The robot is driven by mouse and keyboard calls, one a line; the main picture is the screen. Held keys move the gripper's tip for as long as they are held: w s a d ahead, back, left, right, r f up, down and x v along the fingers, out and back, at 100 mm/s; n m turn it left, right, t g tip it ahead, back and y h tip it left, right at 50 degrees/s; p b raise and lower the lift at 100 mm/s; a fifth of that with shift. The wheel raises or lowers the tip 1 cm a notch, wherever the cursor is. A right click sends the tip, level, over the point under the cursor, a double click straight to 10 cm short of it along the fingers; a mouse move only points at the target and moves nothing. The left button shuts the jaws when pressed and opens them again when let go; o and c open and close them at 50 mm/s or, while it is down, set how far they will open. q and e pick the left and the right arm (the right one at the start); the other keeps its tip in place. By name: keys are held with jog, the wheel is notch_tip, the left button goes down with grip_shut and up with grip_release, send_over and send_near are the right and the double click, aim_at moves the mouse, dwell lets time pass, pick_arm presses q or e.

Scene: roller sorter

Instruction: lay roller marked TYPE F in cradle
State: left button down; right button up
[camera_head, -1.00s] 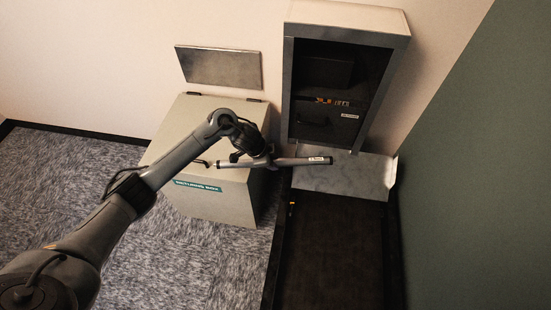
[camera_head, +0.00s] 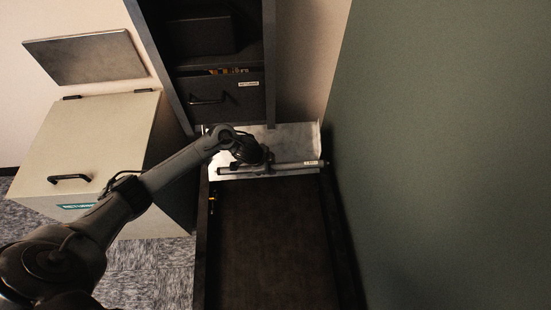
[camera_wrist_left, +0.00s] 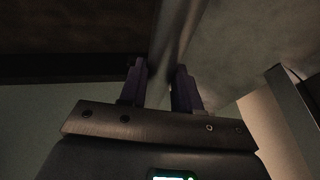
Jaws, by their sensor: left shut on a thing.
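A long thin grey roller (camera_head: 294,169) with a small white label near its right end lies level across the front of a bright metal tray (camera_head: 285,139). The label is too small to read. My left gripper (camera_head: 266,169) is shut on the roller near the middle. In the left wrist view the two dark fingers (camera_wrist_left: 161,78) stand either side of the roller (camera_wrist_left: 176,30). I cannot tell whether the roller touches the tray or hangs above it. No clearly recognisable cradle shows apart from this tray. My right gripper is not in view.
A dark belt or bed (camera_head: 272,240) with raised side rails runs toward me from the tray. A pale lidded box (camera_head: 85,140) with a black handle stands left. A dark cabinet with a drawer (camera_head: 225,97) stands behind. A green wall (camera_head: 440,150) closes the right side.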

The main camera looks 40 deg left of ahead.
pick_arm(q)
jog(key=s+f+b, duration=0.3)
jog(key=f+b, duration=0.6)
jog(key=f, duration=0.3)
jog(key=shift+s+a, duration=0.25)
jog(key=shift+s, duration=0.1)
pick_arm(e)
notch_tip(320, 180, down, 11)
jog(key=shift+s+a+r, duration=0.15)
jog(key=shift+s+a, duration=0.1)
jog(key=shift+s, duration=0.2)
pick_arm(q)
jog(key=shift+f+b, duration=0.35)
jog(key=shift+f, duration=0.15)
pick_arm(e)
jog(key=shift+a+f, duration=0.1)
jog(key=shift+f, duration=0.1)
pick_arm(q)
jog(key=shift+f, duration=0.25)
jog(key=shift+f, duration=0.35)
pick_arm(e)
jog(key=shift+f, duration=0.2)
pick_arm(q)
jog(key=shift+f+b, duration=0.35)
jog(key=shift+f, duration=0.15)
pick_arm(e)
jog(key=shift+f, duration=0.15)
pick_arm(q)
jog(key=shift+f, duration=0.2)
